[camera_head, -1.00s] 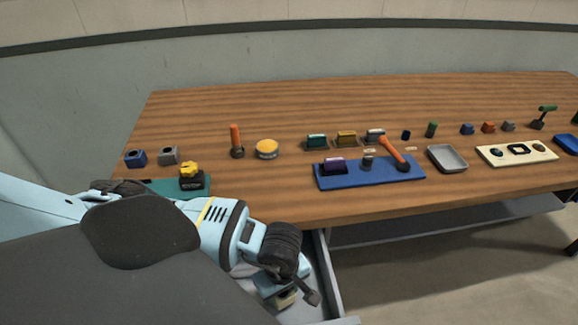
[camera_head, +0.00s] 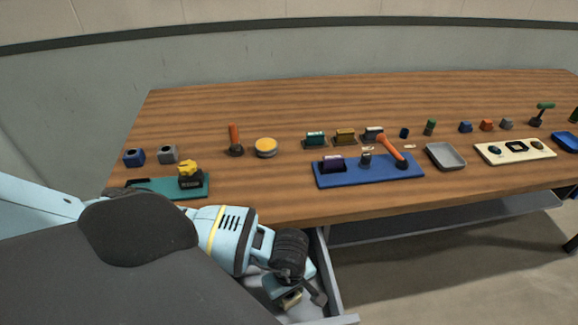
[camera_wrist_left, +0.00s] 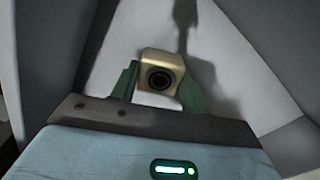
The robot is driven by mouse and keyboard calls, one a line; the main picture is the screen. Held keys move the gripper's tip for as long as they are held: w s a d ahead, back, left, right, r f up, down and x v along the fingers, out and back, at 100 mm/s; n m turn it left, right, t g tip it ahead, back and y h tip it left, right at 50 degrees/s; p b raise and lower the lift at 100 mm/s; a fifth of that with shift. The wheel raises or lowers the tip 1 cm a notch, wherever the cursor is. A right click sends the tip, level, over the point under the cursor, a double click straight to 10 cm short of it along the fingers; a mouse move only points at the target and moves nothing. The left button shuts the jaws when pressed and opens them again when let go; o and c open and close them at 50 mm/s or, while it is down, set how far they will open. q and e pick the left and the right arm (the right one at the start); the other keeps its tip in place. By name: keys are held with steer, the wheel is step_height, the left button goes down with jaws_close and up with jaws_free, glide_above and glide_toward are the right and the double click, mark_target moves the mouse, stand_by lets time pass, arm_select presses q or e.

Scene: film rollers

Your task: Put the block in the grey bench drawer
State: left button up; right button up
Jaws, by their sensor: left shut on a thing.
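My left gripper (camera_head: 293,300) reaches down inside the open grey bench drawer (camera_head: 332,285), below the front edge of the bench. It is shut on a beige block (camera_head: 290,301), mostly hidden by the gripper in the head view. In the left wrist view, the block (camera_wrist_left: 160,76) shows a round dark hole in its face and sits between the green fingers of the left gripper (camera_wrist_left: 160,88). The pale drawer interior (camera_wrist_left: 222,45) lies around it; whether the block touches the floor I cannot tell. My right gripper is not in view.
The wooden bench top (camera_head: 230,110) carries a blue tray (camera_head: 340,180), a grey dish (camera_head: 446,156), a cream board (camera_head: 535,155) and several small blocks and tools. A teal mat (camera_head: 150,186) lies at the left. Bare wood is free along the back.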

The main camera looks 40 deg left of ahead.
arm_select(q)
steer(key=shift+f, duration=0.15)
steer(key=o, duration=1.3)
step_height(320, 180, up, 12)
steer(key=shift+r+p, duration=0.2)
steer(key=shift+p, duration=0.3)
